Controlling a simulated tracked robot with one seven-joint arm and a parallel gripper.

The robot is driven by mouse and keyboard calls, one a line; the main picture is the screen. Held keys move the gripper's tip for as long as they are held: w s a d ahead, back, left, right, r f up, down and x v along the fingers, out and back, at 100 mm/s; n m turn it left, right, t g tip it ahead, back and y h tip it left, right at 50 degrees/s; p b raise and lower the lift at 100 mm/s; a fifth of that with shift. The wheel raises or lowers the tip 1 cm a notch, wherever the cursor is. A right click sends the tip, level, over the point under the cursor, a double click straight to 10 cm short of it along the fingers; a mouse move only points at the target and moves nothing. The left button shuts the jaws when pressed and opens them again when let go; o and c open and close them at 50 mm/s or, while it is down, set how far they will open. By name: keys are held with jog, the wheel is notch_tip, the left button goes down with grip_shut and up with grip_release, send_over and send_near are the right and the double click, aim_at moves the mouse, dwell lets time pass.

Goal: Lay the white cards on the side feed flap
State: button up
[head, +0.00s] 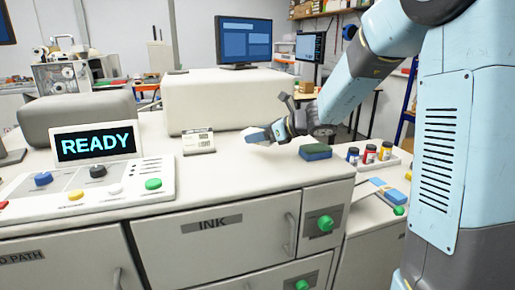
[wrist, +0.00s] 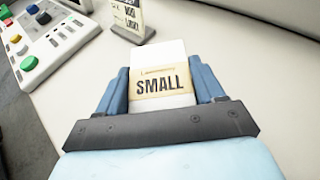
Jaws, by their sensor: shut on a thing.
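My gripper (head: 268,135) is shut on the white cards (head: 252,133), above the top of the light grey machine. In the wrist view the cards (wrist: 160,52) stick out past the two blue fingers of my gripper (wrist: 162,88). A tan band marked SMALL goes across them. I cannot tell for sure which part is the side feed flap. A low pale surface (head: 368,213) at the machine's right side carries blue pieces and a green knob.
A blue and green block (head: 315,152) lies right of my gripper. A small sign (head: 198,142) stands left of my gripper. A control panel (head: 97,182) with a READY screen (head: 95,145) is at left.

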aim_at(256, 154)
jog(key=shift+w+a+f, duration=0.2)
jog(key=shift+w+f, duration=0.2)
jog(key=shift+f, duration=0.15)
jog(key=shift+w+a+f, duration=0.2)
jog(key=shift+w+f, duration=0.15)
jog(key=shift+f, duration=1.7)
jog(key=shift+f, duration=0.1)
jog(key=o, duration=1.1)
jog(key=shift+f, duration=0.2)
